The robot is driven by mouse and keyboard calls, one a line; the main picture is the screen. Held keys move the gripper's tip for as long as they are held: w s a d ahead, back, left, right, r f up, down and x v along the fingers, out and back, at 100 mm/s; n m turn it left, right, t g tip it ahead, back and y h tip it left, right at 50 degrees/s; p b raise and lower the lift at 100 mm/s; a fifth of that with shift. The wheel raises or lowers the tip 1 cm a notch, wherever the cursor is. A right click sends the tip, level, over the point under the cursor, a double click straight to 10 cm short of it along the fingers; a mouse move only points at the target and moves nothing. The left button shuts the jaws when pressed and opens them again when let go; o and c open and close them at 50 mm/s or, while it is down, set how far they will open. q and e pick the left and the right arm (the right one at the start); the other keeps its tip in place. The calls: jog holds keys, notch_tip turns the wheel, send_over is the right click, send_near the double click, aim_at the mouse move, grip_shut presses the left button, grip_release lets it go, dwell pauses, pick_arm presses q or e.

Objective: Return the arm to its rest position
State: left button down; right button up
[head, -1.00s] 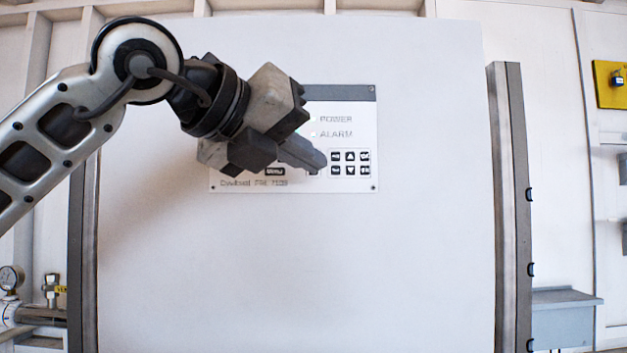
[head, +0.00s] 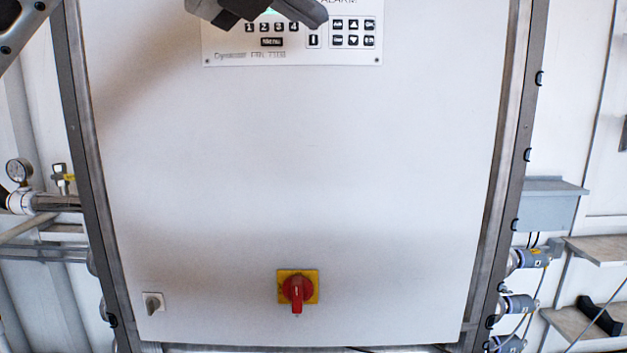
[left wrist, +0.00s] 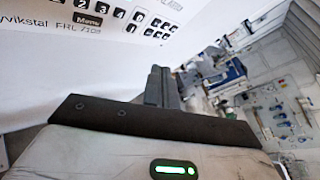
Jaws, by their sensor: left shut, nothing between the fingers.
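My left gripper (head: 318,17) shows at the top edge of the head view, in front of the control panel (head: 222,48) on the white cabinet door. Its fingers are shut and hold nothing. The fingertips appear just above a small key between the number keys and the arrow keys; contact cannot be told. In the left wrist view the closed fingers (left wrist: 161,88) stick up past a dark bar, with the panel (left wrist: 40,20) at upper left. Most of my left arm is cut off. My right gripper is not in view.
A red rotary switch (head: 297,290) on a yellow plate and a small grey switch (head: 152,303) sit low on the door. A pressure gauge (head: 18,170) and pipes are at left. A grey box (head: 548,205) and shelves (head: 600,250) are at right.

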pick_arm(q)
notch_tip(320, 180, up, 4)
jog(key=p, duration=0.3)
jog(key=s+d+f+g+h, duration=0.1)
jog(key=d+f+g+h, duration=0.2)
jog(key=f+g+h, duration=0.35)
jog(key=s+d+f+g+h, duration=0.1)
jog(key=d+f+g+h, duration=0.25)
jog(key=f, duration=0.65)
jog(key=w+a+f+n+t+y, duration=0.2)
jog(key=a+f+n+t+y, duration=0.3)
jog(key=f+n+t, duration=0.6)
jog(key=w+a+f+n+t+y, duration=0.2)
jog(key=a+f+n+t+y, duration=0.35)
jog(key=f+n, duration=0.95)
jog(key=s+a+f+n+g+y, duration=0.1)
jog(key=s+a+f+n+y, duration=0.2)
jog(key=f, duration=0.5)
jog(key=s+a+f+n+g+y, duration=0.1)
jog(key=s+a+f+n+y, duration=0.1)
jog(key=s+a+f+n, duration=0.4)
jog(key=s+f+n+g+y, duration=0.1)
jog(key=s+f+g, duration=0.4)
jog(key=s+f, duration=0.5)
notch_tip(320, 180, down, 3)
jog(key=shift+s+a+f+n, duration=0.2)
jog(key=shift+s+a+n, duration=0.1)
jog(key=shift+s+a, duration=0.1)
